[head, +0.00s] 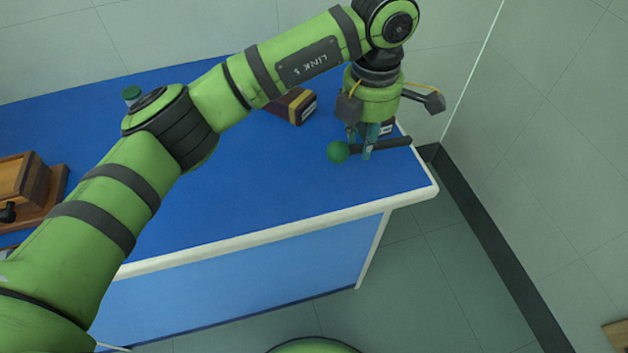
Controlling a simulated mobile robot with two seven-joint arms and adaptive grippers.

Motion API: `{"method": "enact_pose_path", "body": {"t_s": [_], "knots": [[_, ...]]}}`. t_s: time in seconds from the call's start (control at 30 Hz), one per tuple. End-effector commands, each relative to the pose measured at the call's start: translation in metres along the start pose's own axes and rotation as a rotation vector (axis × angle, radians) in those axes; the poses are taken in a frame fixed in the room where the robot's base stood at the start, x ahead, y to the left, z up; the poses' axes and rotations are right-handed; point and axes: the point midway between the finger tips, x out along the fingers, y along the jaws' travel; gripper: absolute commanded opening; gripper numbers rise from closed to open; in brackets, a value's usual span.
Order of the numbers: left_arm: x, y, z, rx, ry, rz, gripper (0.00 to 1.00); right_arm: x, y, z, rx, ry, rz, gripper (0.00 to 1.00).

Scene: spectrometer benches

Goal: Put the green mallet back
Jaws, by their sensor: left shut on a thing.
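The green mallet (338,152) has a round green head and a dark handle that points right. It is near the right front corner of the blue bench (270,205). My left gripper (362,148) points down and is shut on the mallet, gripping the handle close to the head. I cannot tell whether the mallet touches the bench top or hangs a little above it. No holder for the mallet can be made out. My right gripper is not in view.
A dark box with a yellow band (294,105) lies behind my left arm. Another small box (386,128) is partly hidden behind the gripper. A wooden case (25,185) stands at the far left. A green-topped item (131,93) shows behind my arm. The bench's front middle is clear.

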Motion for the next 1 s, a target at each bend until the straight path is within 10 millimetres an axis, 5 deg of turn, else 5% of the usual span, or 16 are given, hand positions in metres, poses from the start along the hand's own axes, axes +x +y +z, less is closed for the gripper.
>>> {"method": "enact_pose_path", "body": {"t_s": [0.2, 0.4, 0.8, 1.0], "knots": [[0.028, 0.006, -0.054, -0.002, 0.001, -0.004, 0.00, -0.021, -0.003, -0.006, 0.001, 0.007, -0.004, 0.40], [0.048, 0.010, -0.084, -0.001, 0.000, -0.001, 0.00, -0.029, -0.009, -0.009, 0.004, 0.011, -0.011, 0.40], [0.088, 0.010, -0.090, 0.001, 0.001, -0.002, 0.00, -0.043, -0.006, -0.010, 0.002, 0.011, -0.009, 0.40], [0.093, 0.011, -0.090, 0.003, -0.001, 0.001, 0.00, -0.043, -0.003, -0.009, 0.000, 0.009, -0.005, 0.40]]}}
